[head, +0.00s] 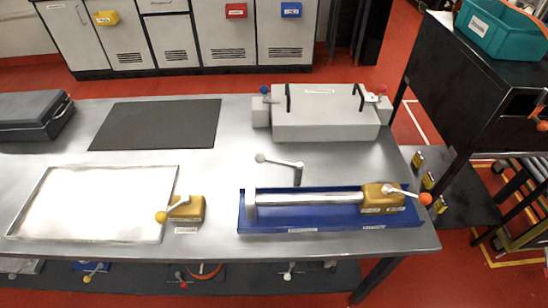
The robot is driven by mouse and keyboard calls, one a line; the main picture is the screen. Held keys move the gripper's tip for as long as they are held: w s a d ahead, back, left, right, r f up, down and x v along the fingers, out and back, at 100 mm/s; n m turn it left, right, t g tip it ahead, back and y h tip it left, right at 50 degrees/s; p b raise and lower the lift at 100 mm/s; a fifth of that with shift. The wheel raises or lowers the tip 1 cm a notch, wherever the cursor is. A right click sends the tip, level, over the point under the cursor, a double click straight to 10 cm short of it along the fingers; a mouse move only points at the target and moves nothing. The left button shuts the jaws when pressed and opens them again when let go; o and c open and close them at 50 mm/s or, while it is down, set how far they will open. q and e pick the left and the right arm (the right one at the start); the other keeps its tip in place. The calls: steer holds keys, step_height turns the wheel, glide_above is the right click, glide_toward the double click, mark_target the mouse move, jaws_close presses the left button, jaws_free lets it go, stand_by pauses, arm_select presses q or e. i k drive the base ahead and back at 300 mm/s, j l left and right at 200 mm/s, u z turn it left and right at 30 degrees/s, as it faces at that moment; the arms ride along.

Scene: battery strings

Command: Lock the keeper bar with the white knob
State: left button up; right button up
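A lever with a white knob (260,158) stands behind the blue tray (275,225). Its grey arm (280,163) runs from the knob on the left to a short upright post on the right. A silver bar (310,198) lies lengthwise along the tray, from a grey upright block (250,203) at the left to a brass block (382,197) at the right. A lever with an orange knob (425,199) sits on that brass block. I cannot tell which part is the keeper bar or whether it is locked. Neither of my grippers is in view.
A shallow silver tray (172,190) lies left, beside a brass block with a yellow-knobbed lever (161,217). A dark mat (155,125), a grey case (325,120) with blue and red side knobs, and a dark box (32,118) are further back. The lower shelf holds several knobbed levers.

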mark_target(259, 158)
steer(key=j+z, duration=0.15)
steer(key=j, duration=0.25)
steer(key=k+j+z, duration=0.15)
steer(key=j, duration=0.3)
steer(key=k+j+z, duration=0.15)
steer(key=j, duration=0.25)
